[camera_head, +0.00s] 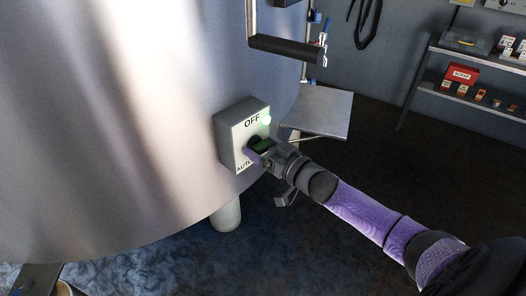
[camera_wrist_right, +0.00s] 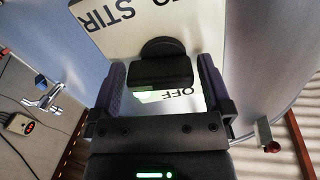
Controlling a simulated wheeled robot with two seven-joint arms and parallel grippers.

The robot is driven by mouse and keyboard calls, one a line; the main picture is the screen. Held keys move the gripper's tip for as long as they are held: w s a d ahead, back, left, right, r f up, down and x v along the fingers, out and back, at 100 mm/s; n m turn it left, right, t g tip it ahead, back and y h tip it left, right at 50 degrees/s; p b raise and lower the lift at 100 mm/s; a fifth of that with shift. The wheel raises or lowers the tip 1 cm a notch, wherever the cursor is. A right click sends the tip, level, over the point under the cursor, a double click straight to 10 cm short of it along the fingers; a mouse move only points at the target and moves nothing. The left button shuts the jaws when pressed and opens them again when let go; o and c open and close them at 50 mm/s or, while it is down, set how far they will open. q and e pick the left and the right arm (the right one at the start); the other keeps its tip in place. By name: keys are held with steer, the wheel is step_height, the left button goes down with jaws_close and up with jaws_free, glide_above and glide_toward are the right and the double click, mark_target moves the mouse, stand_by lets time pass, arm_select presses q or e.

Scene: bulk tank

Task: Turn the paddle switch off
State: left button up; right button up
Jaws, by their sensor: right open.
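The pale switch box (camera_head: 231,129) is mounted on the side of the steel tank, with OFF at its top, AUTO lower down and a lit green lamp (camera_head: 267,120). My right gripper (camera_head: 262,150) is at its front and partly hides the lettering. In the right wrist view the black paddle (camera_wrist_right: 160,72) on its round hub lies between the two open purple fingers (camera_wrist_right: 162,88). I cannot tell whether either finger touches it. That view shows STIR beyond the paddle and OFF nearer the gripper body. My left gripper is not in view.
The curved steel tank (camera_head: 110,120) fills the left. A metal shelf plate (camera_head: 318,115) juts out just right of the box, below a dark horizontal bar (camera_head: 290,49). A tank leg (camera_head: 226,216) stands below. A rack (camera_head: 468,95) with small goods is at the back right.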

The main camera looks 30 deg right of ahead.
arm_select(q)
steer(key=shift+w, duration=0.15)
arm_select(e)
steer(key=shift+w, duration=0.1)
steer(key=shift+c, duration=1)
steer(key=c, duration=0.8)
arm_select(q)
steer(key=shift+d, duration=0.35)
arm_select(e)
steer(key=shift+c, duration=0.2)
